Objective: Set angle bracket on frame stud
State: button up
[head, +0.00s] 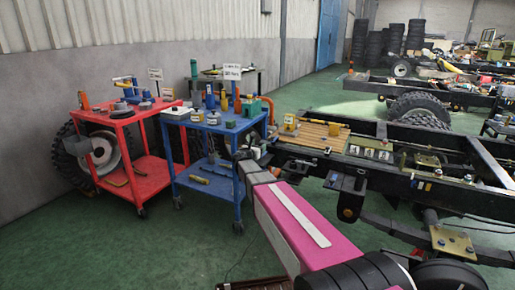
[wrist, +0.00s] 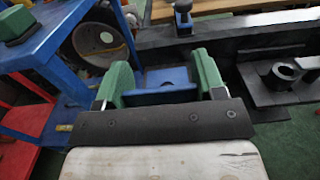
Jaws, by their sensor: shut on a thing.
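My gripper (wrist: 163,80) has two green-padded fingers and is shut on a blue angle bracket (wrist: 158,98). The bracket sits between the fingers, with a dark hole in its upright plate. In the head view my gripper (head: 249,153) is at the end of my pink and grey arm, between the blue cart and the frame; the bracket cannot be made out there. The black frame rail (wrist: 225,31) runs across beyond the fingers in the wrist view.
A blue cart (head: 208,184) with tools and a red cart (head: 142,180) stand to the left. A black mount with a round collar (wrist: 284,74) lies right of my gripper. A wooden board (head: 310,137) with small items is on the frame. Green floor shows in front of the carts.

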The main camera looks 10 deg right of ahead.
jog(key=shift+f, duration=1.5)
dwell(1.3)
jog(key=o, duration=1.3)
jog(key=shift+c, duration=0.2)
jog(key=shift+r, duration=0.2)
jog(key=shift+r, duration=1.25)
notch_tip(320, 180, up, 5)
jog(key=shift+r, duration=0.1)
